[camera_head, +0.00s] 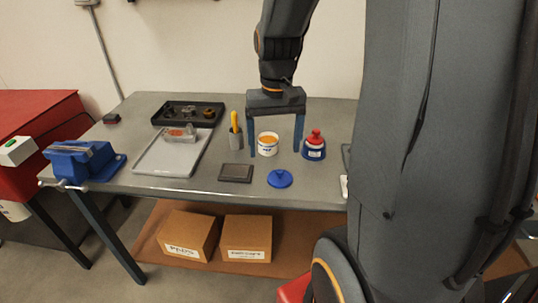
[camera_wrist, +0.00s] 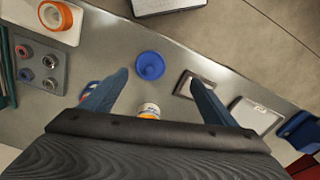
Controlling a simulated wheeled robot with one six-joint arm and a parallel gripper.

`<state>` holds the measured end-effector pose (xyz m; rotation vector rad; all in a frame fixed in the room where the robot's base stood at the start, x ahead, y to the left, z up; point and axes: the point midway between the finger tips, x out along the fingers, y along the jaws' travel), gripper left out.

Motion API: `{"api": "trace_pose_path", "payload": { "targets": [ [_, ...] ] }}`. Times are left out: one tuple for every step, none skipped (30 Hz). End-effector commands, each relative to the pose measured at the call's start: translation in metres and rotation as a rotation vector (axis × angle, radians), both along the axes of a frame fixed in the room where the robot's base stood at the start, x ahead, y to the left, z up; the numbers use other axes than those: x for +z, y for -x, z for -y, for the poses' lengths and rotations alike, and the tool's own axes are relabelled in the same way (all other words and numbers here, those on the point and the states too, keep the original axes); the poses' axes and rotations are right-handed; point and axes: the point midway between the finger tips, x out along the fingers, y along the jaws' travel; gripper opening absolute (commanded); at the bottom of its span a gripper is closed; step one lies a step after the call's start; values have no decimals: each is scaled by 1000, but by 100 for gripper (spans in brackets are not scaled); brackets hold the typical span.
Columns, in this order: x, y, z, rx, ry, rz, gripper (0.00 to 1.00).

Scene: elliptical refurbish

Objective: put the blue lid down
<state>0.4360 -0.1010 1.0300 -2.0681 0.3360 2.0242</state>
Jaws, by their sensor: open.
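The blue lid (camera_head: 280,178) lies flat on the grey workbench (camera_head: 205,183), near its front edge. It also shows in the wrist view (camera_wrist: 150,66), beyond my fingertips and apart from them. My gripper (camera_head: 274,152) is open, with its fingers spread and pointing down behind the lid. Nothing is held between the fingers. In the wrist view the tub (camera_wrist: 149,110) is partly hidden by my gripper body.
A dark square pad (camera_head: 236,173) lies left of the lid.

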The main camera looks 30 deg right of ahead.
Motion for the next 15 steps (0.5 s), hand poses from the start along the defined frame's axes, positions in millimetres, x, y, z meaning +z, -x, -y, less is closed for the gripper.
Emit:
{"api": "trace_pose_path", "payload": {
  "targets": [
    [-7,10,-22,57,3,11,81],
    [-11,16,-34,90,4,20,81],
    [-17,24,-48,135,7,34,81],
    [-21,30,-59,167,9,44,81],
    [-25,37,-68,197,11,53,81],
    [-29,45,-79,233,12,64,81],
    [-32,50,-85,256,13,71,81],
    [-34,55,-91,277,14,79,81],
    [-37,60,-95,298,15,87,81],
    [-39,63,-97,309,15,90,81],
    [-39,65,-99,317,15,94,81],
    [-40,66,-101,324,16,97,81],
    [-41,67,-101,326,16,98,81],
    [-41,67,-102,327,16,99,81],
    [-41,67,-101,327,16,99,81]
  ]
}}
